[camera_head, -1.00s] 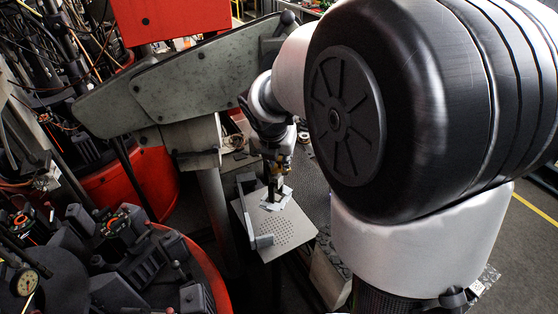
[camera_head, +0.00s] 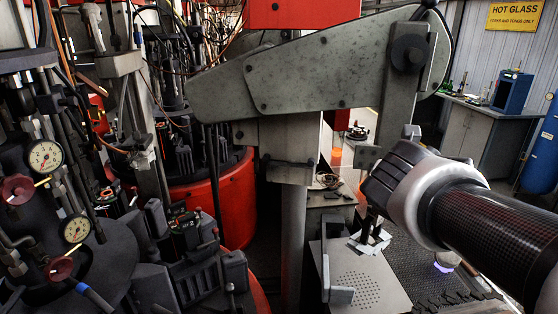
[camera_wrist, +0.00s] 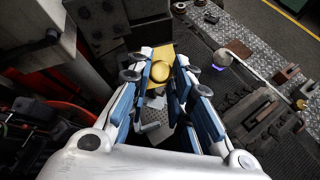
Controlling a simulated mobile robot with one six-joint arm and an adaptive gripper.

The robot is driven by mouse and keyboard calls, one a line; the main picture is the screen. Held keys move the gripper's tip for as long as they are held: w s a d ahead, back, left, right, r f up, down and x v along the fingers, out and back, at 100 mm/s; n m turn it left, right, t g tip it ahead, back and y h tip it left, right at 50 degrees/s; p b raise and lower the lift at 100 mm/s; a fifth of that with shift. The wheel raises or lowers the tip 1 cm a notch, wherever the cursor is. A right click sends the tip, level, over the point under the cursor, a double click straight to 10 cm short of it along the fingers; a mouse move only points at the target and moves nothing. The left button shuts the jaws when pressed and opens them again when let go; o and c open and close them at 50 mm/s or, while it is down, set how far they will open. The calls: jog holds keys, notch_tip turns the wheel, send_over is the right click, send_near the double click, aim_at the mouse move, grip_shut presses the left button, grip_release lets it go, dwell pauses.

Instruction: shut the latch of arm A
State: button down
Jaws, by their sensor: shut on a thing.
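My gripper (camera_head: 371,226) points down over the perforated plate, at the right of the head view. In the wrist view my gripper (camera_wrist: 160,88) has its blue-padded fingers around a rounded brass-coloured piece (camera_wrist: 161,71), with a flat yellow part behind it. The fingertips partly hide its lower end. Several black mould units (camera_head: 160,270) with clamps and levers stand at the left, away from my gripper. I cannot tell which of them is arm A, and its latch cannot be made out.
A grey perforated plate (camera_head: 372,284) with an upright bracket (camera_head: 340,295) and pale scraps lies under my gripper. A big grey beam (camera_head: 330,75) on a post (camera_head: 294,240) stands between it and the moulds. Gauges (camera_head: 45,156) and hoses crowd the left. A bench (camera_head: 490,128) stands behind.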

jog(key=f+t+b, duration=0.1)
jog(key=b, duration=0.3)
jog(key=f+t+h+b, duration=0.1)
jog(key=b, duration=0.2)
jog(key=shift+s+b, duration=0.2)
jog(key=shift+b, duration=0.2)
jog(key=shift+r+t+b, duration=0.1)
jog(key=shift+t+b, duration=0.4)
jog(key=shift+b, duration=0.35)
jog(key=c, duration=1.4)
grip_release()
jog(key=shift+s+a, duration=0.1)
jog(key=v, duration=1.1)
jog(key=shift+s+a, duration=0.3)
jog(key=shift+s, duration=0.05)
